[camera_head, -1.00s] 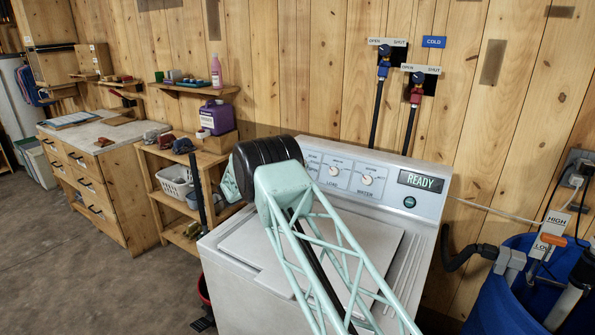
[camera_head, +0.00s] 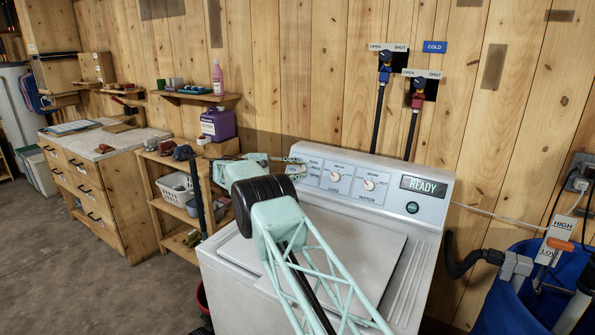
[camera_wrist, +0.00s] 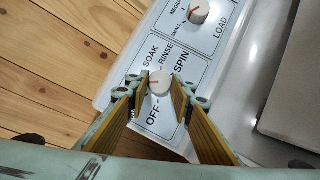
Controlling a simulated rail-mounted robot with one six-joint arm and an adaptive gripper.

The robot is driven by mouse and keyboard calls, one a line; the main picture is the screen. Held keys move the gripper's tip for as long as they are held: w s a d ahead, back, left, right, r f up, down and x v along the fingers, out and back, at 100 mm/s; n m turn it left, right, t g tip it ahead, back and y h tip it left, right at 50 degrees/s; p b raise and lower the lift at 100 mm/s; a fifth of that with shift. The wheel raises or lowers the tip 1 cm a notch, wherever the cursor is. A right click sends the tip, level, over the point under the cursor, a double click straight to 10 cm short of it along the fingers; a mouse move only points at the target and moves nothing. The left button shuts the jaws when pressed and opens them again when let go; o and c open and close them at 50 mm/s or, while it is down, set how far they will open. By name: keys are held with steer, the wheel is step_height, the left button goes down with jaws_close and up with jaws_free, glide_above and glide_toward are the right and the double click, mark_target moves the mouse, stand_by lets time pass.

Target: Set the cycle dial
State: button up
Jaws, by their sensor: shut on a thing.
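The cycle dial (camera_wrist: 159,80) is a small round pale knob with a red mark, on a white panel section lettered OFF, SOAK, RINSE and SPIN. I cannot tell clearly which word the mark points to. My gripper (camera_wrist: 160,86) has one finger on each side of the knob and is shut on it. In the head view my gripper (camera_head: 290,165) is at the left end of the washer's control panel (camera_head: 408,208), and the dial is mostly hidden there. The washer display (camera_head: 424,187) reads READY.
The load dial (camera_head: 335,177) and water dial (camera_head: 369,185) sit to the right on the panel. The closed washer lid (camera_head: 355,245) lies below. A shelf unit with a white basket (camera_head: 175,187) stands left. A blue tub (camera_head: 500,300) stands right.

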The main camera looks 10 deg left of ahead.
steer(key=shift+r+m+g, duration=0.1)
steer(key=shift+m+g, duration=0.2)
steer(key=shift+m, duration=0.4)
steer(key=shift+m+p, duration=0.3)
steer(key=shift+m, duration=0.1)
steer(key=o, duration=0.9)
steer(key=shift+d, duration=0.1)
steer(key=shift+c, duration=0.2)
steer(key=shift+a, duration=0.2)
steer(key=v, duration=1.1)
steer(key=shift+s+a+r, duration=0.2)
steer(key=shift+a+r, duration=0.05)
